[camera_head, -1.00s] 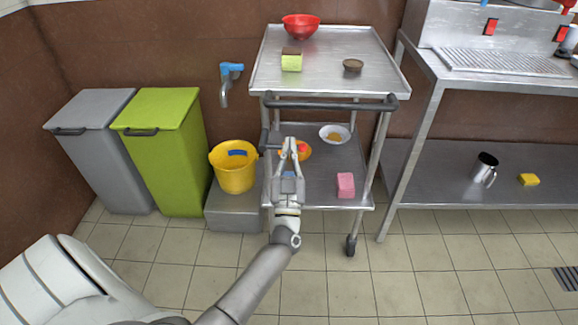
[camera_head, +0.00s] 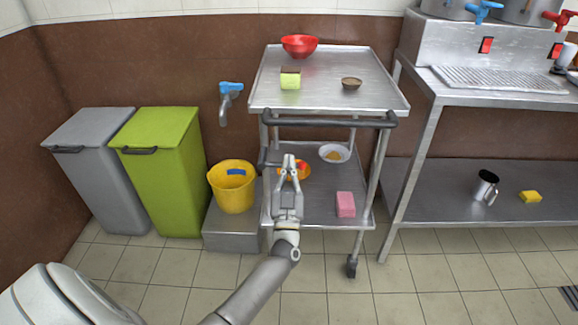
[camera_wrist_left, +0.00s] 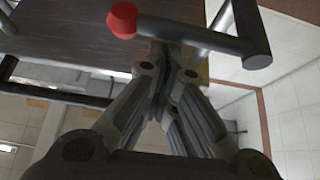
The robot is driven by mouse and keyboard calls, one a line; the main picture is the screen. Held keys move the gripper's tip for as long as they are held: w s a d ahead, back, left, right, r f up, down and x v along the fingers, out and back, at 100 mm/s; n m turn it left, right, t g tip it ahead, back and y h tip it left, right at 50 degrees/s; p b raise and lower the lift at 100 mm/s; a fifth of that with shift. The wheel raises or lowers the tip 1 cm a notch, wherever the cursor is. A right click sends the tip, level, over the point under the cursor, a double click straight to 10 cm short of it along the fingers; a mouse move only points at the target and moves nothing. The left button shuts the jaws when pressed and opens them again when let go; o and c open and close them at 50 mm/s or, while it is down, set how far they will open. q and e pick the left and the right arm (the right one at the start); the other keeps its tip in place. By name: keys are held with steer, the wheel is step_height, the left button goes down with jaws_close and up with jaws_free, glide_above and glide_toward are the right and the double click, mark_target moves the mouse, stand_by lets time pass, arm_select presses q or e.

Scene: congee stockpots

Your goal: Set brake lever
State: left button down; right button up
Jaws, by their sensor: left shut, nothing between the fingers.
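The brake lever is a dark rod (camera_head: 269,157) at the left side of the steel cart, below its push handle. It has a red tip (camera_head: 303,166), seen just right of my left gripper (camera_head: 288,160). In the left wrist view the grey lever rod (camera_wrist_left: 210,38) runs from a pivot at the right to the red knob (camera_wrist_left: 122,20). My left gripper (camera_wrist_left: 168,50) is shut and empty, its fingertips close to the rod, between knob and pivot. I cannot tell whether they touch it. The fingers hide part of the lever in the head view. My right gripper is not in view.
A pink block (camera_head: 345,204) is below. A yellow bucket (camera_head: 232,190) and green bin (camera_head: 165,185) stand left; a steel table (camera_head: 425,150) stands right.

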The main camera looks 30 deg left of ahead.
arm_select(q)
step_height(320, 180, down, 8)
steer(key=s+a+m+h+p, duration=0.1)
steer(key=m+h+p, duration=0.4)
steer(key=m+h, duration=0.5)
steer(key=m, duration=0.6)
steer(key=shift+a+r+m, duration=0.15)
steer(key=shift+a+m, duration=0.15)
steer(key=shift+a, duration=0.05)
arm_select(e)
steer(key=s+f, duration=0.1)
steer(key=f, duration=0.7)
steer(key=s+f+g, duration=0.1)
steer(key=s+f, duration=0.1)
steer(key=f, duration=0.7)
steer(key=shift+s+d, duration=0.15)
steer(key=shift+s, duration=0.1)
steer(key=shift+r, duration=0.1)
